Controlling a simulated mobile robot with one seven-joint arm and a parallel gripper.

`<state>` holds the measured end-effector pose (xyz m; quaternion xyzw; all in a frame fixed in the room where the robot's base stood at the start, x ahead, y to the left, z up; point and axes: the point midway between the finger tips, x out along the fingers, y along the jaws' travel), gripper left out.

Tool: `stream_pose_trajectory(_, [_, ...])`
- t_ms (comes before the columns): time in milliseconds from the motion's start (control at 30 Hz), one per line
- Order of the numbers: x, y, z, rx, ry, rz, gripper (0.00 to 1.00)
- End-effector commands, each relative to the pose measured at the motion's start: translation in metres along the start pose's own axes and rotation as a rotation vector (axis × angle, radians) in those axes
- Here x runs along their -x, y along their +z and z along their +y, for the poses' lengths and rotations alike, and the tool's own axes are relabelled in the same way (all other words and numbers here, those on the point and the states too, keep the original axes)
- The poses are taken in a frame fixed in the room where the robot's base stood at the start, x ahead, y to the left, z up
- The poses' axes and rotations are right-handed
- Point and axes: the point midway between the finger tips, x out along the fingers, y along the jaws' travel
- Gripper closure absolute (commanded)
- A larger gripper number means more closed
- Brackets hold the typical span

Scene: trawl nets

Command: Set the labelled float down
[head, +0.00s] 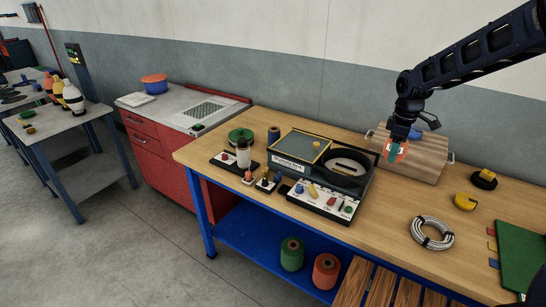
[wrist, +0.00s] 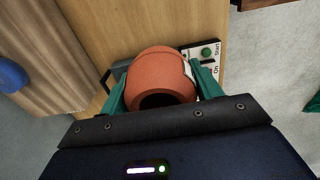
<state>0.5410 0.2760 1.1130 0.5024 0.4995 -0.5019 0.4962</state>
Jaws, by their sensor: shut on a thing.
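My gripper (head: 396,147) is shut on an orange float (wrist: 160,68) and holds it over the workbench, in front of a wooden box. In the wrist view the green fingers of my gripper (wrist: 162,88) press on both sides of the float. The float's dark round opening faces the wrist camera, and a pale patch, perhaps its label, shows at its right edge. In the head view the float (head: 403,151) is partly hidden by the fingers. I cannot tell its exact height above the bench.
The workbench (head: 390,215) carries a wooden box (head: 427,160), a dark case with a round recess (head: 346,167), a white control panel (head: 318,203), a wire coil (head: 431,233) and yellow pieces (head: 465,201). Bare wood lies between the panel and the coil. Orange and green spools stand on the blue shelf below.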

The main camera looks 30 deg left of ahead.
Motion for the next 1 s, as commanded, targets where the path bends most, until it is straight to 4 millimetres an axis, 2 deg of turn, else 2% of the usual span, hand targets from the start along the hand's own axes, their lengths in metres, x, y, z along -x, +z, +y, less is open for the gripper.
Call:
stream_pose_trajectory(33, [0.003,-0.017,0.009,0.004,-0.001,0.003,0.6])
stream_pose_trajectory(200, [0.015,-0.072,0.036,0.009,-0.005,0.006,0.6])
stream_pose_trajectory(500, [0.029,-0.17,0.072,0.015,-0.009,0.01,0.6])
stream_pose_trajectory(700, [0.033,-0.234,0.087,0.017,-0.011,0.011,0.6])
stream_pose_trajectory(1000, [0.032,-0.326,0.094,0.017,-0.012,0.01,0.6])
